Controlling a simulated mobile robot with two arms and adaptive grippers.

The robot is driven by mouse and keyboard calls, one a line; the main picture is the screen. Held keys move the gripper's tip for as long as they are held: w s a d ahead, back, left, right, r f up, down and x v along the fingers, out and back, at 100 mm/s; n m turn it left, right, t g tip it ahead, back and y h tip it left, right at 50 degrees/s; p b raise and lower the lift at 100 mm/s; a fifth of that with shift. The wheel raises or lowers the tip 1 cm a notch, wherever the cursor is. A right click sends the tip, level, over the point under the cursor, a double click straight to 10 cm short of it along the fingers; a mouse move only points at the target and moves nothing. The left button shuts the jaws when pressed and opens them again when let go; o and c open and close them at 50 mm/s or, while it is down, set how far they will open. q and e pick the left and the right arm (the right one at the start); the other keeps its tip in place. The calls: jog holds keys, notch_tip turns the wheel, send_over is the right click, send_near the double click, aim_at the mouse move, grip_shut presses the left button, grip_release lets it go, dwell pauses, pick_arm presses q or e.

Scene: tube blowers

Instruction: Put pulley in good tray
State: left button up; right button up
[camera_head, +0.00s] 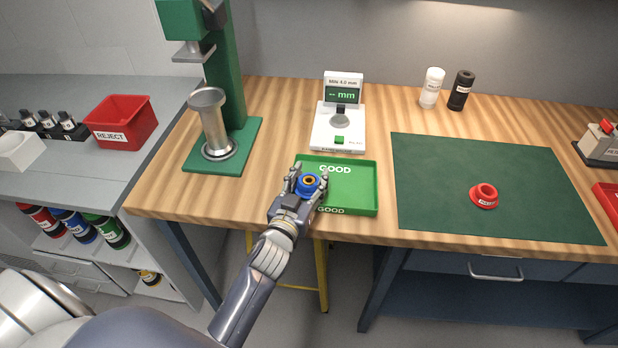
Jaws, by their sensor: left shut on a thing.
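A blue pulley (308,184) with a yellowish centre is between the fingers of my left gripper (307,179). The gripper is shut on it. The gripper and pulley are over the left side of the green good tray (354,199), which lies near the front edge of the wooden table. I cannot tell whether the pulley touches the tray floor. The rest of the tray is empty. My right gripper is not in view.
A white gauge (325,134) stands just behind the tray. A green press (232,100) is at the back left. A red reject bin (120,122) is on the grey bench. A red ring-shaped part (483,196) lies on the green mat (440,165). White (432,88) and black (461,90) bottles stand behind.

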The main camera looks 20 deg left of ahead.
pick_arm(q)
jog(key=shift+f, duration=0.1)
jog(key=o, duration=1.6)
jog(key=shift+f, duration=0.1)
jog(key=shift+c, duration=0.2)
jog(key=shift+r+p, duration=0.3)
jog(key=shift+r, duration=0.1)
jog(key=shift+a+r+p, duration=0.1)
jog(key=shift+r+p, duration=0.2)
jog(key=shift+r, duration=0.15)
jog(key=s+b, duration=0.2)
jog(key=s, duration=1)
jog(key=shift+d+r, duration=0.15)
jog(key=shift+d, duration=0.3)
